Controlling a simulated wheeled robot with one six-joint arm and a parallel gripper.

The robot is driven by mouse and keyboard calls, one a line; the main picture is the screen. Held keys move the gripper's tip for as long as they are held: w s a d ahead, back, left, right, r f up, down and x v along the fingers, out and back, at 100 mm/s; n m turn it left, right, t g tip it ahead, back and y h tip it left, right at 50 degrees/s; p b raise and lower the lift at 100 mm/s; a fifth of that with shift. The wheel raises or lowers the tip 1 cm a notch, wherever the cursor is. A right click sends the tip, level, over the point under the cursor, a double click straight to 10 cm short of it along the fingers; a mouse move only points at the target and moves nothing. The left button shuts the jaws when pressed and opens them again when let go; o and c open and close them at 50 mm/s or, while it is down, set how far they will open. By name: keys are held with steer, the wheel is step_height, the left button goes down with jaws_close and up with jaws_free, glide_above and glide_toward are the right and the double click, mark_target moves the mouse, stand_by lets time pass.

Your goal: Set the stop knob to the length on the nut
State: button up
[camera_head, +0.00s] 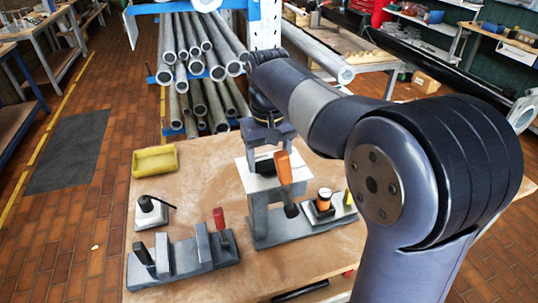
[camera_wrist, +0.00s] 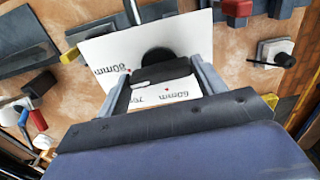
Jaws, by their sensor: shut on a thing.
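The stop knob is a dark round knob (camera_wrist: 158,58) on a white dial plate (camera_wrist: 100,50). The plate carries printed lengths; I read 80mm and 60mm, and part of another label is cut off by my gripper. In the head view the plate (camera_head: 245,178) sits on top of a grey stand on the table. My gripper (camera_wrist: 167,75) is above the plate, its two fingers on either side of the knob, shut on it. In the head view my gripper (camera_head: 268,145) partly hides the knob. Which length the knob points to is unclear. I cannot make out a nut or its marking.
An orange-handled lever (camera_head: 284,170) rises close in front of the plate. A black-and-orange part (camera_head: 323,201) stands to its right. A grey fixture (camera_head: 185,262) with upright handles, a black-knobbed block (camera_head: 151,212) and a yellow tray (camera_head: 155,161) are left. Pipes (camera_head: 200,60) lie racked behind.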

steer(key=n+p, duration=0.2)
steer(key=n, duration=0.1)
steer(key=shift+r+n, duration=0.15)
steer(key=shift+n, duration=0.25)
steer(key=n+p, duration=0.2)
steer(key=n, duration=0.2)
steer(key=n+p, duration=0.1)
steer(key=n, duration=0.4)
steer(key=shift+n+p, duration=0.7)
steer(key=shift+n, duration=1.5)
steer(key=o, duration=1)
